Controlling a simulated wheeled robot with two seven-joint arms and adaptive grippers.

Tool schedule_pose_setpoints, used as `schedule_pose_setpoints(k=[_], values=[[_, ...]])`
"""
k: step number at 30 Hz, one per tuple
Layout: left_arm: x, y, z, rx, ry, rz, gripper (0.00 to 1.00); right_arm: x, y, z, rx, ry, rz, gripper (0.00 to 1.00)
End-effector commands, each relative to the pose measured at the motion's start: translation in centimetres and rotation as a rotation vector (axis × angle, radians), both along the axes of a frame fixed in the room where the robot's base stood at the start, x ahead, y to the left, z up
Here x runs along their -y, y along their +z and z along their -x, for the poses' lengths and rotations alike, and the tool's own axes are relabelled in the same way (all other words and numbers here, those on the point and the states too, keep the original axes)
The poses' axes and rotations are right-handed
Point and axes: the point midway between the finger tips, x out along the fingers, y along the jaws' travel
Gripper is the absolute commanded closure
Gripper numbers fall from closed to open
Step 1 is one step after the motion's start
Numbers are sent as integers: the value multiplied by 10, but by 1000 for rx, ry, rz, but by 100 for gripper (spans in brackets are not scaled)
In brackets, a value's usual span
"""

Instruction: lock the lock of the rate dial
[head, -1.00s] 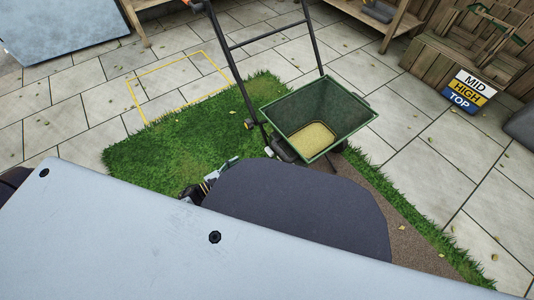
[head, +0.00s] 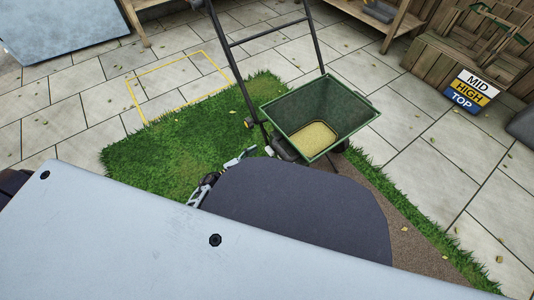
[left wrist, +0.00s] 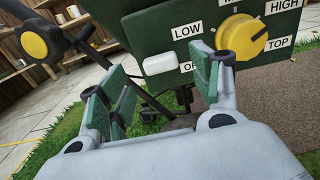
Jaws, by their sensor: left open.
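The green spreader hopper (head: 320,118) stands on the grass with yellow granules inside. In the left wrist view its panel carries the yellow rate dial (left wrist: 240,37), with labels LOW, HIGH, TOP and a partly covered one. The dial's black mark points up right, between HIGH and TOP. A white block (left wrist: 158,64) sits at the panel's lower left; I cannot tell whether it is the lock. My left gripper (left wrist: 160,84) is open and empty before the panel, its right finger overlapping the dial's left edge in view. In the head view this gripper (head: 240,158) is left of the hopper, partly hidden.
A black knob with a yellow cap (left wrist: 34,43) is on the frame at left. A sign (head: 470,90) reads MID, HIGH, TOP, with HIGH on yellow. Black handle bars (head: 232,70) rise behind the hopper. Open paving surrounds the grass (head: 165,150).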

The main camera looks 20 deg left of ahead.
Motion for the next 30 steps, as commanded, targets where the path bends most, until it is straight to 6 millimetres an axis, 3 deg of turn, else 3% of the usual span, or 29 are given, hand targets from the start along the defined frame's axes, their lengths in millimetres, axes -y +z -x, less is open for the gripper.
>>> schedule_pose_setpoints(k=[10, 24, 30], values=[[25, -1, -31, 0, 0, 0, 36, -1, -12, -1, 9, 2, -11, 60], [29, 0, -37, -1, 0, -1, 36, -2, -10, -2, 16, 5, -14, 60], [29, 0, -37, -1, 0, -1, 60, -2, -9, -2, 18, 5, -14, 60]])
